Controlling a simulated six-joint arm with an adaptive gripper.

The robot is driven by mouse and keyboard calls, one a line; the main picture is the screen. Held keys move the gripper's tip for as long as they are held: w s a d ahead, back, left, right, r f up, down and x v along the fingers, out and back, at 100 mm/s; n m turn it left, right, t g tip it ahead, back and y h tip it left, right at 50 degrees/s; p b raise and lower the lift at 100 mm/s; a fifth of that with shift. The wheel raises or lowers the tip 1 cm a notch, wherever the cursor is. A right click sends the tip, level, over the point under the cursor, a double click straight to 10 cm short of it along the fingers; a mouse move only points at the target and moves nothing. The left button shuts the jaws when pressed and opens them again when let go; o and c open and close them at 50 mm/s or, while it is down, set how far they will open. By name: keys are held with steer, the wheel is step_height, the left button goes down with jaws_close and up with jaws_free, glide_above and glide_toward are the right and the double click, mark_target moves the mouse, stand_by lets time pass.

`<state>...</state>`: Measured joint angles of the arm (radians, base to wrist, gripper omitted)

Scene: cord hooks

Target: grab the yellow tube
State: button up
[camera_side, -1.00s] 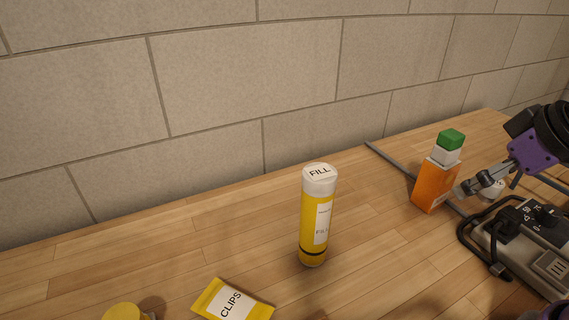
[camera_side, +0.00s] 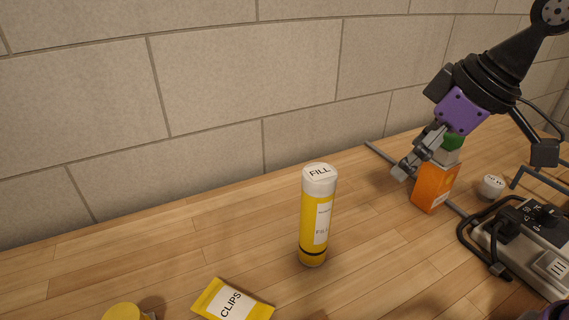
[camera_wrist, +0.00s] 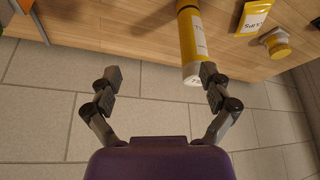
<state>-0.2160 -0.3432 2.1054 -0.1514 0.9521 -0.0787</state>
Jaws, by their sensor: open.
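The yellow tube (camera_side: 312,222) stands upright on the wooden table in the side view, with a white cap marked FILL and a white label. My gripper (camera_side: 412,172) is up and to the right of it, in front of the orange box, apart from the tube. In the wrist view the tube (camera_wrist: 190,38) reaches down from the top edge, its white cap end close to the right fingertip. My gripper (camera_wrist: 158,83) is open there, with nothing between its fingers. I cannot tell from the wrist view whether the right finger touches the tube.
A power strip (camera_side: 530,235) with a cord and a small white round object (camera_side: 491,186) lie further right. A yellow CLIPS packet (camera_side: 232,302) and a yellow round item (camera_side: 124,312) are at front. Table left of the tube is clear.

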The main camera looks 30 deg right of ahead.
mark_target(335, 185)
steer(key=w+a+f+n, duration=0.1)
steer(key=a, duration=0.1)
steer(key=w+a+f+n+g, duration=0.1)
steer(key=a+f, duration=0.1)
steer(key=a, duration=0.1)
steer(key=w+a+f+n, duration=0.1)
steer(key=w+a, duration=0.1)
steer(key=a, duration=0.1)
steer(key=shift+w+a+f+y, duration=0.1)
steer(key=shift+a+f+y, duration=0.1)
steer(key=shift+y, duration=0.2)
steer(key=shift+w+x, duration=0.2)
steer(key=shift+x, duration=1.15)
steer(key=shift+w+x, duration=0.2)
steer(key=shift+x, duration=1.2)
steer(key=shift+r, duration=0.1)
jaws_close()
